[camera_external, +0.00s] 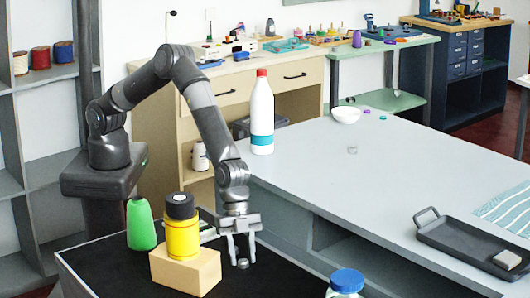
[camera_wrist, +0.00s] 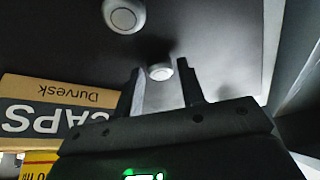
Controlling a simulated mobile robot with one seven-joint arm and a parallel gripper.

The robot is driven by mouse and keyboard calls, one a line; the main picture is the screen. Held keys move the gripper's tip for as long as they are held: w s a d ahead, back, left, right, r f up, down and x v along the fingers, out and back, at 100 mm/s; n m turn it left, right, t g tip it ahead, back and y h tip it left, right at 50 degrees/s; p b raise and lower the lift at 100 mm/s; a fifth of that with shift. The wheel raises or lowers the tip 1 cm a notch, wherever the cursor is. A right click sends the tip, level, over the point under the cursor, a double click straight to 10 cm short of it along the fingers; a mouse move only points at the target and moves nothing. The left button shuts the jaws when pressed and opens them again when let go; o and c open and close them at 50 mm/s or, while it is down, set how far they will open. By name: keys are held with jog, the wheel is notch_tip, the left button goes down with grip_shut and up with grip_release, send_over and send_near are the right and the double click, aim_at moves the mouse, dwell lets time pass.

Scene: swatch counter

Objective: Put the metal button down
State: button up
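The metal button (camera_external: 243,264) is a small round silver-grey piece low over or on the black top (camera_external: 115,268). It also shows in the wrist view (camera_wrist: 160,71), at the fingertips with a dark shadow beside it. My gripper (camera_external: 241,262) points down, its two fingers on either side of the button. In the wrist view my gripper (camera_wrist: 160,80) is open, with a visible gap between each finger and the button. I cannot tell for certain whether the button rests flat on the black surface.
A cardboard box (camera_external: 185,272) bearing a yellow bottle (camera_external: 182,238) stands close left of my gripper, with a green spool (camera_external: 140,225) behind. A blue-lidded jar (camera_external: 346,282) is front right. A pale round thing (camera_wrist: 123,15) lies nearby. The grey counter (camera_external: 400,170) rises at right.

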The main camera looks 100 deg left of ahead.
jog(key=shift+o, duration=0.8)
jog(key=shift+r, duration=0.1)
jog(key=shift+r, duration=0.2)
jog(key=v, duration=1.2)
